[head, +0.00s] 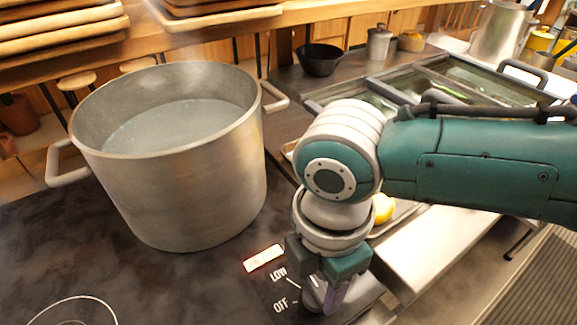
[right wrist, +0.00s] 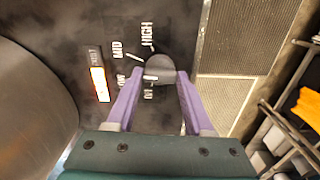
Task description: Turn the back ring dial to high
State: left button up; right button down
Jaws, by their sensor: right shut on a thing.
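A grey round dial (right wrist: 160,68) sits on the dark stovetop, with white labels HIGH, MID, LOW and OFF along its left side in the right wrist view. The dial also shows in the head view (head: 311,293), partly behind my gripper. My right gripper (right wrist: 161,77) points down at the stovetop, its purple fingers on either side of the dial and shut on it. In the head view the right gripper (head: 325,298) is at the bottom centre. The dial's exact pointer position is hard to tell. My left gripper is not in view.
A large metal pot (head: 185,195) with liquid in it stands on the stovetop left of the dial. A small lit red-and-white indicator (head: 263,258) is beside the labels. A ring outline (head: 75,298) shows at the lower left.

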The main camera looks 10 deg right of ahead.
jog(key=m+p, duration=0.3)
jog(key=m, duration=0.3)
jog(key=shift+a+r, duration=0.1)
jog(key=shift+r, duration=0.05)
jog(key=m+p, duration=0.1)
jog(key=m, duration=0.3)
jog(key=shift+m, duration=0.3)
jog(key=shift+m+p, duration=0.5)
jog(key=shift+m, duration=0.5)
jog(key=shift+c, duration=1.4)
grip_release()
